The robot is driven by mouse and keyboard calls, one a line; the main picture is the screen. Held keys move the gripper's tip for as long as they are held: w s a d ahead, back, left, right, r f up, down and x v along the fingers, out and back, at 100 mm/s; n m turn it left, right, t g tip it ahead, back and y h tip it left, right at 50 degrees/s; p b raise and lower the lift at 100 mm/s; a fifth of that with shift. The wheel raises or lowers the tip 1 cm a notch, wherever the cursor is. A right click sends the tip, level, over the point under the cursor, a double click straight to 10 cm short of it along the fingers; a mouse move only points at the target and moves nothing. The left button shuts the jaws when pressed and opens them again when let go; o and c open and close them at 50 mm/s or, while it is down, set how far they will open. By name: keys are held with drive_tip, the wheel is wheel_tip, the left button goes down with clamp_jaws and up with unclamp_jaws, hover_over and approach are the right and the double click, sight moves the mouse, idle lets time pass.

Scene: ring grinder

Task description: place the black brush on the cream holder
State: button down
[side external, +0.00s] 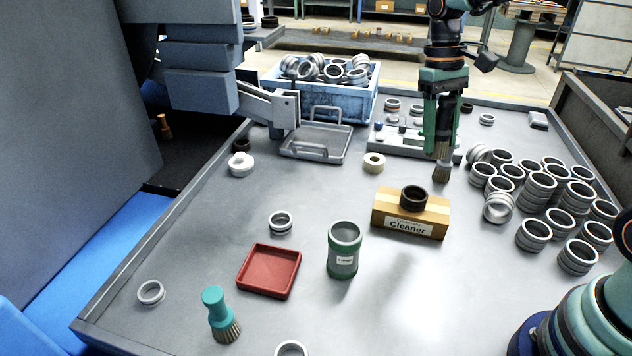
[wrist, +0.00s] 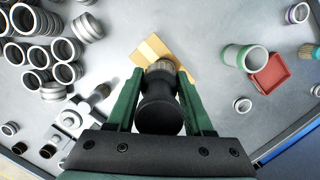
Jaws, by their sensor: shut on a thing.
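My gripper (side external: 441,146) is shut on the black brush (side external: 441,172), whose bristles point down above the table behind the tan block. In the wrist view the dark handle (wrist: 160,112) of the brush sits between the green fingers. The tan and cream block (side external: 407,226), labelled "Cleaner", stands on the table in front of the gripper, with a dark ring (side external: 413,197) on top. The block (wrist: 150,47) is partly hidden by the brush in the wrist view. A small cream ring (side external: 374,163) lies left of the brush. The brush is apart from both.
Several metal rings (side external: 537,188) crowd the right side. A grey fixture (side external: 400,141) and a blue crate (side external: 318,97) of rings stand behind. A green cup (side external: 344,250), red tray (side external: 269,270) and teal brush (side external: 219,314) are nearer. The table between block and green cup is clear.

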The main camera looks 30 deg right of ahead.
sight(426, 185)
drive_tip(key=w+d+r+m, duration=0.1)
drive_tip(key=w+d+m, duration=0.1)
drive_tip(key=w+d, duration=0.4)
drive_tip(key=w+x, duration=0.1)
drive_tip(key=x, duration=0.5)
drive_tip(key=w+x, duration=0.1)
drive_tip(key=x, duration=0.5)
drive_tip(key=w+d+x, duration=0.1)
drive_tip(key=x, duration=0.6)
drive_tip(key=shift+w+f, duration=0.15)
drive_tip(key=shift+f, duration=0.2)
drive_tip(key=shift+f, duration=0.15)
drive_tip(key=shift+c, duration=1.5)
unclamp_jaws()
